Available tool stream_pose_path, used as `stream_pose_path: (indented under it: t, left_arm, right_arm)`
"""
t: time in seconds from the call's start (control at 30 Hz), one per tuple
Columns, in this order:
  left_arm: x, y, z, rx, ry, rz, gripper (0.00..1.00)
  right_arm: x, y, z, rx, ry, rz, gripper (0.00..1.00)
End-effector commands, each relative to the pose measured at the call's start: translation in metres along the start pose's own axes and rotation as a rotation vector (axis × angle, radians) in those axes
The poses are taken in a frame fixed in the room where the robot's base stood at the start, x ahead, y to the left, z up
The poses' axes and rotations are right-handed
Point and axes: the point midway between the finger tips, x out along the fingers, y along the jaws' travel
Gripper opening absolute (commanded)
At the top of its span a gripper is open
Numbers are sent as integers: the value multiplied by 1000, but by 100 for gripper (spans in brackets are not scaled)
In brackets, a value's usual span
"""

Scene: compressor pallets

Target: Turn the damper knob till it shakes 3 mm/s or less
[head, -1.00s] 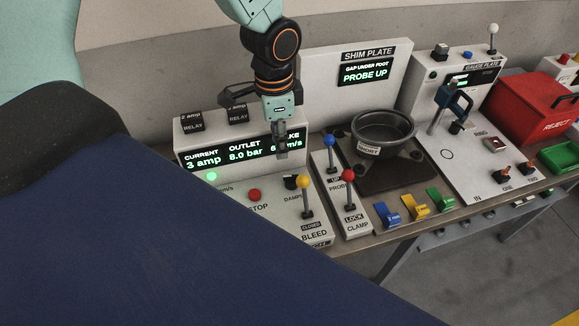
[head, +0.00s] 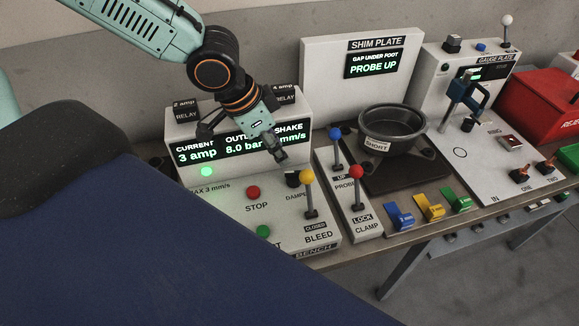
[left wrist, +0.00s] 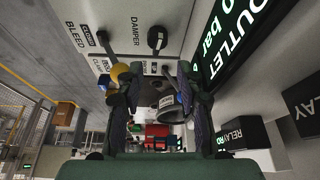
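The black damper knob (head: 292,179) is on the white bench panel (head: 225,222), left of the yellow-tipped bleed lever (head: 307,177). My left gripper (head: 275,158) is just above and behind the knob, in front of the display (head: 205,151). In the left wrist view the fingers (left wrist: 156,70) are spread with nothing between them, and the knob (left wrist: 157,38) is beyond their tips. The display reads 3 amp and 8.0 bar; the gripper hides the shake number. A label reads max 3 mm/s. My right gripper is not in view.
A red stop button (head: 253,192) and a green button (head: 263,231) are left of the knob. Blue-tipped (head: 335,133) and red-tipped (head: 356,172) levers stand to the right. A dark pot (head: 392,132) stands beyond them. Two relay blocks (head: 285,96) top the display box.

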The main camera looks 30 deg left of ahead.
Motion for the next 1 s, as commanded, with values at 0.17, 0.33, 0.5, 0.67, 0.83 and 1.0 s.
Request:
stream_pose_path:
  t: [0.17, 0.33, 0.5, 0.67, 0.83, 1.0]
  left_arm:
    - [22, 1, 3, 3, -7, 0, 37]
    - [46, 2, 3, 4, -7, 0, 37]
    - [64, 2, 3, 4, -5, 1, 37]
    - [72, 2, 1, 2, -2, 1, 37]
    - [74, 1, 1, 1, -2, 2, 37]
    - [73, 1, 1, 1, -2, 2, 35]
  right_arm:
    - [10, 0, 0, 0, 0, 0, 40]
    - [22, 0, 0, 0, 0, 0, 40]
    - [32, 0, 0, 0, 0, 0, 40]
    - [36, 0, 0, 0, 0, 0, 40]
    - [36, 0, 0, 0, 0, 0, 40]
    - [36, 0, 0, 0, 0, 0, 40]
